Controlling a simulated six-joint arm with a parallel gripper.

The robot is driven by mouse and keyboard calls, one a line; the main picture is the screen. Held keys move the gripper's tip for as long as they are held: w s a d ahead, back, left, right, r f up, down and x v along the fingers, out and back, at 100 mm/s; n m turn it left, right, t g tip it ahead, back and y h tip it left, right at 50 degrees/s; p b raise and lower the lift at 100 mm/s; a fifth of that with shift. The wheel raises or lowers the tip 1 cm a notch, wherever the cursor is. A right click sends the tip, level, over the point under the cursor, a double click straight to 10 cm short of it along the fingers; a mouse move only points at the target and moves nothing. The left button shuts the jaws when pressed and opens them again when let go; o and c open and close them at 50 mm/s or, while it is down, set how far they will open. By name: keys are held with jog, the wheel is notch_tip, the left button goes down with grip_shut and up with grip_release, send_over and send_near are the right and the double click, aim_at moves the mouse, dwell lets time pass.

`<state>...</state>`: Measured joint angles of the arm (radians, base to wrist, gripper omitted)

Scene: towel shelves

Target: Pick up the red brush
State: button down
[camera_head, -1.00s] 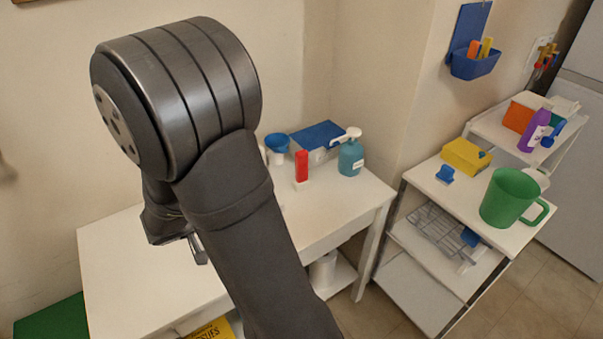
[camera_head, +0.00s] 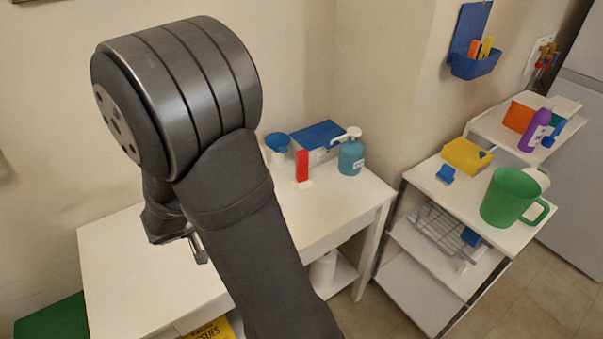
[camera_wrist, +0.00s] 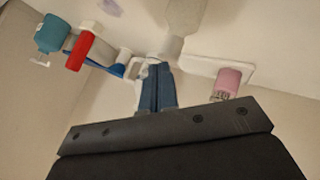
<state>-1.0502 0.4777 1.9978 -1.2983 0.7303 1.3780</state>
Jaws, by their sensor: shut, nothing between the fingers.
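A red upright block-like piece (camera_head: 302,166) with a white foot stands on the white table, in front of a blue-topped box. It also shows in the wrist view as a red piece (camera_wrist: 79,51) at the upper left. I take it for the red brush; no bristles can be made out. My gripper (camera_head: 198,249) is mostly hidden behind my arm in the head view, left of the red piece and apart from it. In the wrist view its fingers (camera_wrist: 158,75) are together and hold nothing.
A teal pump bottle (camera_head: 351,157), blue-topped box (camera_head: 318,134) and blue funnel (camera_head: 277,142) stand near the red piece. A pink item (camera_wrist: 228,82) lies near a white tray. The white table (camera_head: 120,262) has bare room. A cart right holds a green mug (camera_head: 508,196).

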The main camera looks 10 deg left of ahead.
jog(key=c, duration=1.1)
grip_release()
jog(key=shift+w, duration=0.1)
jog(key=w+d+r+m+g+h, duration=0.1)
jog(key=w+d+r+m+h, duration=0.1)
jog(key=w+r+m, duration=0.3)
jog(key=w+d+r+m+g+h, duration=0.1)
jog(key=w+d+m+h, duration=0.1)
jog(key=w+m, duration=0.35)
jog(key=m+g+y, duration=0.1)
jog(key=m+g, duration=0.3)
jog(key=m, duration=0.4)
send_near(298, 154)
jog(key=x, duration=0.9)
jog(key=shift+w+f, duration=0.15)
jog(key=shift+f, duration=0.1)
jog(key=shift+w+x, duration=0.2)
jog(key=shift+x, duration=2.45)
